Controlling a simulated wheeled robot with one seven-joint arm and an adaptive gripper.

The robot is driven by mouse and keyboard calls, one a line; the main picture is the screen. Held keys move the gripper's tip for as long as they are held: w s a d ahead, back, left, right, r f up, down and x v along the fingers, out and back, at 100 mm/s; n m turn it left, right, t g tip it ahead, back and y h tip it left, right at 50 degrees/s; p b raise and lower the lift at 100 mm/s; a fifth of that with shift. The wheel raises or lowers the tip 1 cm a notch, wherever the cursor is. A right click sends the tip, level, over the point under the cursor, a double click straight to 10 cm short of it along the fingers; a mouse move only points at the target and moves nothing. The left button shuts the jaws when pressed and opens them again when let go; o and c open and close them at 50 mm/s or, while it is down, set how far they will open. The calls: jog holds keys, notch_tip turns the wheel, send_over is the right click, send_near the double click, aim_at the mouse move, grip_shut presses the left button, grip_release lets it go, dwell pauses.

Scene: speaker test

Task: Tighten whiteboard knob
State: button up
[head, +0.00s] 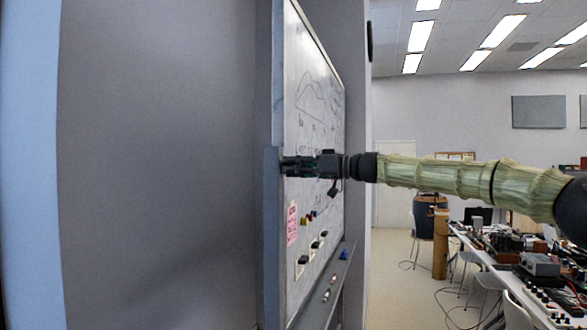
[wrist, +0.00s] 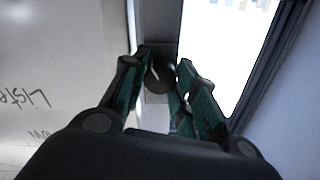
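The whiteboard (head: 312,95) stands on the left side of the head view, seen nearly edge-on, with writing and drawings on it. My gripper (head: 285,166) is at the board's near vertical edge, about halfway up. In the wrist view, the dark round knob (wrist: 160,76) sits on a grey frame strip between the two green-padded fingertips of my gripper (wrist: 164,66). The fingers lie on either side of the knob and appear closed against it. The knob is hidden by the gripper in the head view.
A marker tray (head: 335,283) runs along the board's lower edge. Coloured magnets and a pink note (head: 292,223) are on the board. A grey wall (head: 160,170) fills the left. A cluttered table (head: 520,275) stands at the right, with open floor between.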

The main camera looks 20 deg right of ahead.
jog(key=shift+m, duration=0.3)
jog(key=shift+r+m+p, duration=0.1)
jog(key=shift+m+p, duration=3.3)
jog(key=shift+m, duration=8.3)
jog(key=o, duration=1)
jog(key=shift+d, duration=0.1)
jog(key=shift+d, duration=0.1)
jog(key=v, duration=1.1)
jog(key=shift+s+d, duration=0.25)
jog(key=shift+d, duration=0.05)
jog(key=shift+f, duration=0.25)
